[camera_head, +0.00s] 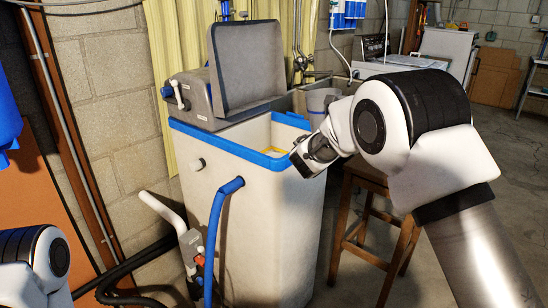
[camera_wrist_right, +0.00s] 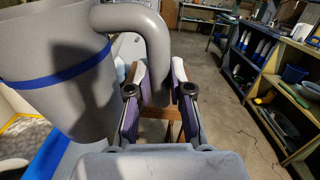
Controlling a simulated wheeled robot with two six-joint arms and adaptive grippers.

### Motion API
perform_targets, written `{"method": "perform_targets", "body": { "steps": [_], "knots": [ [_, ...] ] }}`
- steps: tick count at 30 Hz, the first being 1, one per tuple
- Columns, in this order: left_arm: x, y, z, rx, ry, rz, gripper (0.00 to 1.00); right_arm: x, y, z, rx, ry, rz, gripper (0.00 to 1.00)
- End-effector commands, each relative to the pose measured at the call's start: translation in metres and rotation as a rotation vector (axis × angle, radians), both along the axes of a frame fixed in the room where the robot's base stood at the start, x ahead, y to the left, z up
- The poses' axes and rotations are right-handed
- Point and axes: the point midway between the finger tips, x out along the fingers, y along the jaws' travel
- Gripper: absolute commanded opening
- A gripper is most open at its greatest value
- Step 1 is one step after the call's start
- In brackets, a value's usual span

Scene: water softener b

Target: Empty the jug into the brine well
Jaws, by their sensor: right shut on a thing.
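The grey jug (camera_head: 320,98) with a blue band is at the right back corner of the brine tank (camera_head: 250,205), partly behind my right wrist. It looks roughly upright; its contents are hidden. In the right wrist view the jug (camera_wrist_right: 60,85) fills the left side, its thick handle (camera_wrist_right: 150,30) passing down between the fingers of my right gripper (camera_wrist_right: 158,85), which is shut on it. The tank's blue-rimmed opening (camera_head: 275,126) is uncovered, with yellow showing inside. The blue rim (camera_wrist_right: 48,158) also shows below the jug in the wrist view. My left gripper is out of view; only its arm shows at lower left.
The grey lid (camera_head: 248,65) stands raised at the tank's back. A blue hose (camera_head: 217,225) and white pipe (camera_head: 165,212) run along its front left. A wooden stool (camera_head: 372,225) stands right of the tank. Shelves (camera_wrist_right: 270,85) stand far right in the wrist view, beyond open floor.

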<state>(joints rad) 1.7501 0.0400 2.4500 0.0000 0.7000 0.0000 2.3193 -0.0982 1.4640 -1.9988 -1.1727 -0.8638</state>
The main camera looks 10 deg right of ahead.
Motion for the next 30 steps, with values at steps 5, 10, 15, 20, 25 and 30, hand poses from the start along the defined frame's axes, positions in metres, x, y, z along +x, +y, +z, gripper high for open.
{"method": "perform_targets", "body": {
  "steps": [5,10,15,20,25,30],
  "knots": [
    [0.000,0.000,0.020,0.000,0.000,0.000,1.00,0.005,0.012,0.016,-0.171,0.069,0.002,0.00],
    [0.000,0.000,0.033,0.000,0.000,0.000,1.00,0.011,0.025,0.024,-0.314,0.128,0.001,0.00],
    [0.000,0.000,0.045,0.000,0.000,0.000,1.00,0.016,0.039,0.030,-0.433,0.177,0.000,0.00],
    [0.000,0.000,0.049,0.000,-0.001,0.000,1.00,0.019,0.045,0.031,-0.525,0.215,-0.001,0.00],
    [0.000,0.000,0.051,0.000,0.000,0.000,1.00,0.019,0.045,0.032,-0.535,0.220,-0.001,0.00],
    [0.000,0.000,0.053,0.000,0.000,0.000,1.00,0.019,0.046,0.033,-0.551,0.227,0.000,0.00]
  ]
}}
